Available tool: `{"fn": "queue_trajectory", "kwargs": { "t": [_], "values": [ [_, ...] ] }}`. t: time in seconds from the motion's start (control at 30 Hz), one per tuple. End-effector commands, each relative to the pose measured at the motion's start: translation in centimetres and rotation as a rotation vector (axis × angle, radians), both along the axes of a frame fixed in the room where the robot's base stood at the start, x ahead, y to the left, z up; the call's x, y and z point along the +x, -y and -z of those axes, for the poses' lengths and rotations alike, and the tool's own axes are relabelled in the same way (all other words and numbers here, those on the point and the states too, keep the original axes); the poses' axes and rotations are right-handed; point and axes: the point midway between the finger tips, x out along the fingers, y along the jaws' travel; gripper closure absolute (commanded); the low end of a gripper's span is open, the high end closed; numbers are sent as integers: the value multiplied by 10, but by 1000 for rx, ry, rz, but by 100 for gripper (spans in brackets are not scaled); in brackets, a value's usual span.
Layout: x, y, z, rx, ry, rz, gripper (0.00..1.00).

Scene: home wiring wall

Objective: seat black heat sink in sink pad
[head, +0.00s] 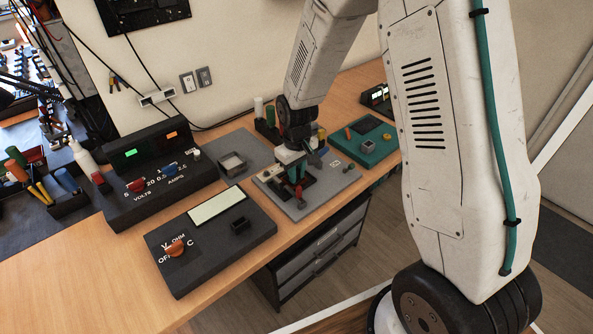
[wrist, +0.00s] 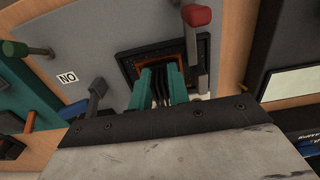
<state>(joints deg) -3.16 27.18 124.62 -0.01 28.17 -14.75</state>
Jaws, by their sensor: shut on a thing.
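The black heat sink (wrist: 161,90) shows as dark fins between the green fingers of my gripper (wrist: 161,82) in the wrist view. My gripper is shut on it. The sink pad (wrist: 128,62) is a dark square frame with an orange-brown inner edge, on a grey panel. The heat sink is lined up over or inside the pad's opening; its lower end is hidden, so I cannot tell how deep it sits. In the head view my gripper (head: 296,172) points down at the grey board (head: 325,184), and the heat sink is hard to make out there.
A red-tipped post (wrist: 197,45) stands close to the pad, and a grey lever (wrist: 97,92) stands on its other side, near a "NO" label (wrist: 68,78). A black meter (head: 212,238) lies in front, a power supply (head: 150,180) to the left, and a green board (head: 368,143) to the right.

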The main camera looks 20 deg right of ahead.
Motion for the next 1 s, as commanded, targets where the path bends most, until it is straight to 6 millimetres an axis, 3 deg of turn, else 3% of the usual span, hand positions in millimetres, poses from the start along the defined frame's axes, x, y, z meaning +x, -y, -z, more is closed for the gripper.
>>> {"fn": "queue_trajectory", "kwargs": {
  "t": [0.13,0.17,0.2,0.27,0.6,1.0],
  "values": [
    [0,0,4,0,-1,0,100],
    [0,0,4,0,0,0,80],
    [0,0,4,0,0,0,68],
    [0,0,4,0,0,0,57],
    [1,0,-2,1,2,0,57],
    [1,0,-64,0,3,0,57]
  ]
}}
